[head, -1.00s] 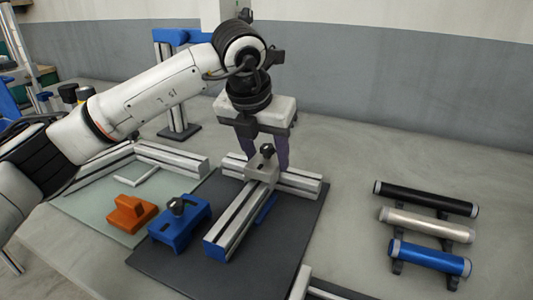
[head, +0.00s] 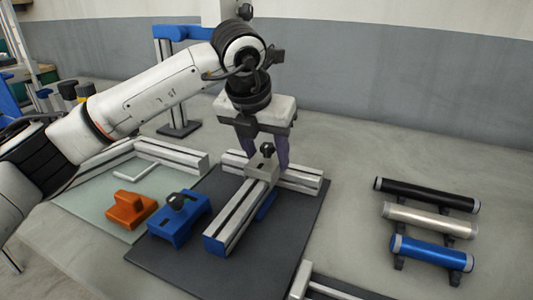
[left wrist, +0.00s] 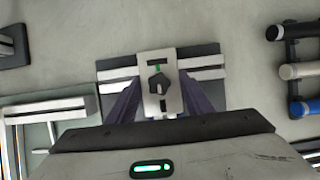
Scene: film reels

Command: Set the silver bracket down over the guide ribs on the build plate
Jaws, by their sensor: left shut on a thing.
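The silver bracket (head: 261,169) is a small light metal piece with a black knob on top. My left gripper (head: 264,163) points down and is shut on it, one dark finger on each side. In the left wrist view the bracket (left wrist: 147,65) sits between the fingers, with a slot and a green mark showing. The bracket is over the crossing of the silver rails (head: 238,220) on the dark build plate (head: 292,235). I cannot tell whether it touches them. The guide ribs are not clearly visible. My right gripper is not in view.
A blue bracket with a black knob (head: 180,222) and an orange block (head: 130,210) stand left of the rails. A pale mat (head: 95,212) holds a silver rail frame. Black, silver and blue cylinders (head: 430,262) lie on supports at the right. Table between is clear.

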